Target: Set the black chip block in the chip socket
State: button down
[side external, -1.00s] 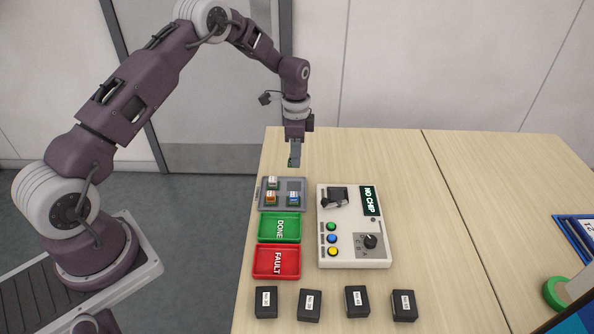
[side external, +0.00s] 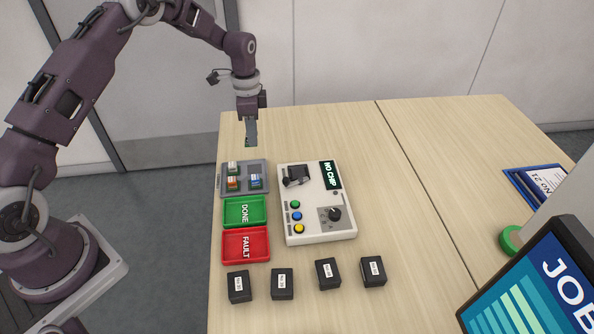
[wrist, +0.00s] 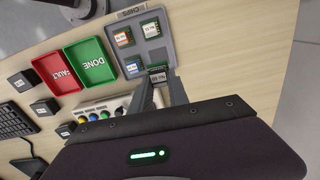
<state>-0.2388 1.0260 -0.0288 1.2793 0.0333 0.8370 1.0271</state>
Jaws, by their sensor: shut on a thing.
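My gripper (side external: 250,142) is shut on the black chip block (wrist: 158,75), which has a pale label in the wrist view. The chip socket (side external: 297,176) is the black fitting at the upper left of the white tester (side external: 318,225), to the right of the tray. The tester's display (side external: 330,175) reads NO CHIP. My gripper hides the socket in the wrist view.
The grey tray (side external: 225,191) holds chips with white, orange and blue tops. A green DONE tray (side external: 244,212) and a red FAULT tray (side external: 246,245) lie nearer. Several black labelled blocks (side external: 282,284) line the front. A monitor (side external: 540,285) stands at right.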

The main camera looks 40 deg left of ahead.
send_near(301, 174)
jog(key=shift+w+a+f, duration=0.15)
jog(key=shift+f, duration=2.55)
jog(key=shift+f, duration=0.35)
jog(key=c, duration=1.3)
grip_release()
jog(key=shift+o, duration=0.6)
notch_tip(301, 174, up, 7)
